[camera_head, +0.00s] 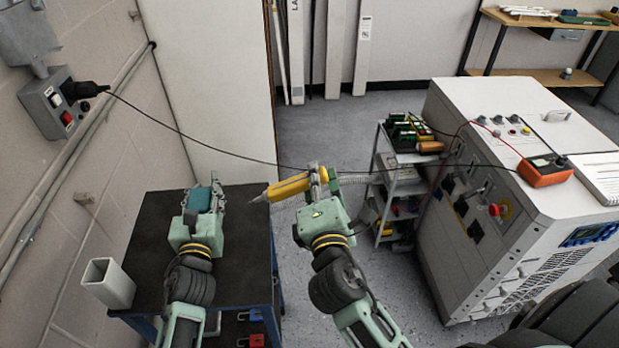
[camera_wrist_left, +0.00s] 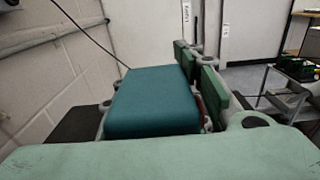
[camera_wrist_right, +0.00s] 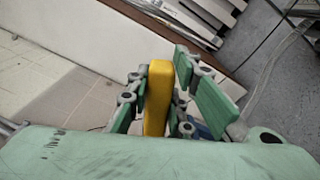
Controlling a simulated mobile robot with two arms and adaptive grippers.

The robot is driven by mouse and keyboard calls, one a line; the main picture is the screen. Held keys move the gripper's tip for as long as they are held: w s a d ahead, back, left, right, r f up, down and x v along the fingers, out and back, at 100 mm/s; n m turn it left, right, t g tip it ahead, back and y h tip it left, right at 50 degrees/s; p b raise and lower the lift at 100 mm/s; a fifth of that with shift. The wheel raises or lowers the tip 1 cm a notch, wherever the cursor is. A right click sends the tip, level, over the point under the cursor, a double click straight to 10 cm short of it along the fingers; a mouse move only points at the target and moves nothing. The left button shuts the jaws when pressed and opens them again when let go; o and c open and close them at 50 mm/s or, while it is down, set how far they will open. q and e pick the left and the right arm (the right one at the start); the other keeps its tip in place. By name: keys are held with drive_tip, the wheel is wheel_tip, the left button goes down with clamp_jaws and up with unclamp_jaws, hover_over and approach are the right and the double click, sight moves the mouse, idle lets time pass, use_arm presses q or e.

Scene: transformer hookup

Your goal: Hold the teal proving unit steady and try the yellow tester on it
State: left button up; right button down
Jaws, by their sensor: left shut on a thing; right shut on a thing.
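The teal proving unit (camera_head: 199,198) is at the far part of the dark-topped table, between the fingers of my left gripper (camera_head: 203,200). In the left wrist view the teal block (camera_wrist_left: 153,101) fills the space between the finger pads, and the gripper is shut on it. My right gripper (camera_head: 318,183) is shut on the yellow tester (camera_head: 288,187), in the air right of the table. The tester's tip points left toward the proving unit, with a gap between them. The right wrist view shows the yellow body (camera_wrist_right: 158,97) between the pads.
The table (camera_head: 145,230) has bare room at left, and a white open box (camera_head: 108,283) stands at its left edge. A cable runs from the wall socket box (camera_head: 55,102) past the right gripper. A small shelf cart (camera_head: 398,190) and white cabinet (camera_head: 490,200) stand right.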

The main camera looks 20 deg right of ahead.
use_arm(q)
drive_tip(key=o, duration=1.1)
drive_tip(key=shift+c, duration=0.2)
